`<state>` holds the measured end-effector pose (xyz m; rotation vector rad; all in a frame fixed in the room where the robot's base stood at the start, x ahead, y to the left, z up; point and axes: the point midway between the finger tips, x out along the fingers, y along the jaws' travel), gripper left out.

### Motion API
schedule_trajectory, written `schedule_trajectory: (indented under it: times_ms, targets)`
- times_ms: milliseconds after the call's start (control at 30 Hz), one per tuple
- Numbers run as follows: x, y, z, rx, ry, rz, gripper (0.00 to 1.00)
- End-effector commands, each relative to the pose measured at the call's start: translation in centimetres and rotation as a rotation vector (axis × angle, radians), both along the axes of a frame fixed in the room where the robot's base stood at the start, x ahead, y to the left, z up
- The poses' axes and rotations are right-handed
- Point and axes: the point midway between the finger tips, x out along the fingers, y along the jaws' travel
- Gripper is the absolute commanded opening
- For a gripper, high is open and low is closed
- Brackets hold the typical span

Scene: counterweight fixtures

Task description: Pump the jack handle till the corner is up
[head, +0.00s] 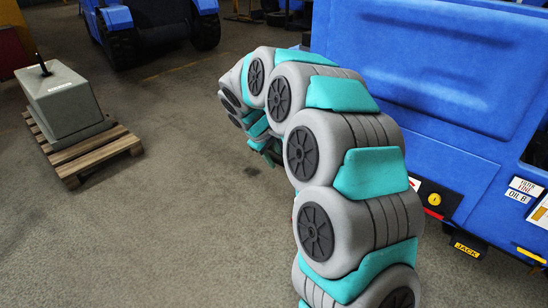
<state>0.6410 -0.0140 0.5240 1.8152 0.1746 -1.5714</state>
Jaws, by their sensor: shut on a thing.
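The blue machine (430,75) fills the right side of the head view. A yellow "JACK" label (467,249) sits on a dark part at its lower edge. My arm curves up and away in front of the machine. Only a small dark part of my gripper (270,151) shows, low beyond the arm's bend and just left of the machine. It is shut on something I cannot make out. The jack handle and the jack itself cannot be made out. My arm hides part of the machine's lower left side.
A grey counterweight block (68,105) with a black post stands on a wooden pallet (110,147) at left. Another blue vehicle (150,18) with dark wheels stands at the back. The concrete floor (165,225) between the pallet and my arm is clear.

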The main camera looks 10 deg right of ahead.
Motion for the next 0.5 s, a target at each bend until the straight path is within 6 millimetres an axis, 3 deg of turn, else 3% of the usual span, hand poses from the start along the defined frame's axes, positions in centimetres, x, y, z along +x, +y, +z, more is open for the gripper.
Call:
schedule_trajectory:
  times_ms: [500]
  targets:
    - [-0.19, 0.29, -0.58, -0.007, -0.004, 0.002, 0.0]
